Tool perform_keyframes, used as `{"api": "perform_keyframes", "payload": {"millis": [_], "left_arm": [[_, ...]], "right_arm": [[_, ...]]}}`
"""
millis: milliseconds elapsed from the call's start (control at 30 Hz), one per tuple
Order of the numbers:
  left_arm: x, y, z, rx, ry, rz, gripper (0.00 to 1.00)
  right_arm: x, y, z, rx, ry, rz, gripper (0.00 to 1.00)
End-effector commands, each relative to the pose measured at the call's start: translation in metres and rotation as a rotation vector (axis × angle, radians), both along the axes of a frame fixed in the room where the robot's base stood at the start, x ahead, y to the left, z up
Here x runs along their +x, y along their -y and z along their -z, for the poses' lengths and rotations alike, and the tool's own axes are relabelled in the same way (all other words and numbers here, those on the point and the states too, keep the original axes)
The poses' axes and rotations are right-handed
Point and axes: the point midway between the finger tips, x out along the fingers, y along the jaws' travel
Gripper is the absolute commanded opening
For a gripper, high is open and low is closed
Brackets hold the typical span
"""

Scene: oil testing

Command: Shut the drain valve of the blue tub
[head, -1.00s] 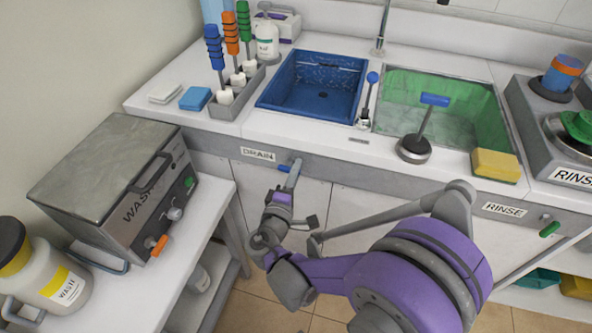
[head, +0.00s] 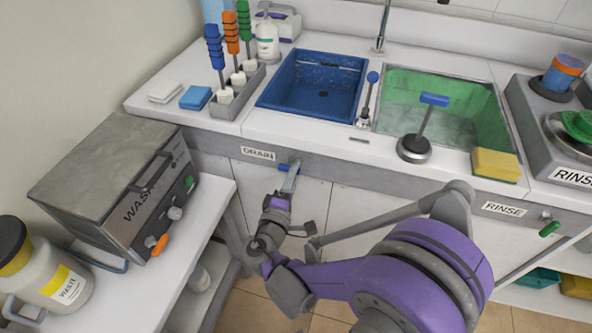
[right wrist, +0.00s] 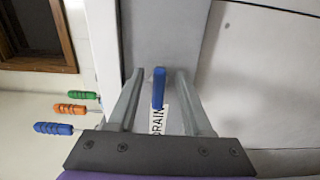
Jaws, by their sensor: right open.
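The blue tub (head: 311,90) is set into the counter at the back. Its drain valve's blue handle (head: 283,167) is on the grey front panel below, right of the DRAIN label (head: 258,154). My right gripper (head: 291,175) is open at the handle, partly covering it in the head view. In the right wrist view the blue handle (right wrist: 158,88) is between the two spread fingers, with visible gaps on both sides. My left gripper is not in view.
A WASH machine (head: 120,180) stands on a side table at left. A green-lined basin (head: 450,105) is right of the blue tub, with a green RINSE valve handle (head: 549,229) farther right. Cabinet doors (head: 350,208) lie below the panel.

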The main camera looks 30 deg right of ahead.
Motion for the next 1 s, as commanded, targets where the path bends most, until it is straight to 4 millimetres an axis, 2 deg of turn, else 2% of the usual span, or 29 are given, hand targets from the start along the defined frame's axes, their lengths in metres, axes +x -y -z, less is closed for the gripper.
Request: {"api": "perform_keyframes", "payload": {"millis": [200, 400, 600, 1000], "left_arm": [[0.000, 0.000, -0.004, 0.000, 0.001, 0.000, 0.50], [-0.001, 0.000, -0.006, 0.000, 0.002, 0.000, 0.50], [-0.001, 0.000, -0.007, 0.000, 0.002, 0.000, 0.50], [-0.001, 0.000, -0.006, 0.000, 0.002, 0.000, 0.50]], "right_arm": [[-0.030, -0.037, -0.001, 0.002, 0.001, -0.006, 0.50], [-0.051, -0.061, 0.000, 0.002, 0.001, -0.004, 0.50], [-0.059, -0.069, 0.000, 0.001, 0.000, -0.001, 0.50], [-0.060, -0.069, 0.000, 0.001, 0.000, 0.000, 0.50]]}}
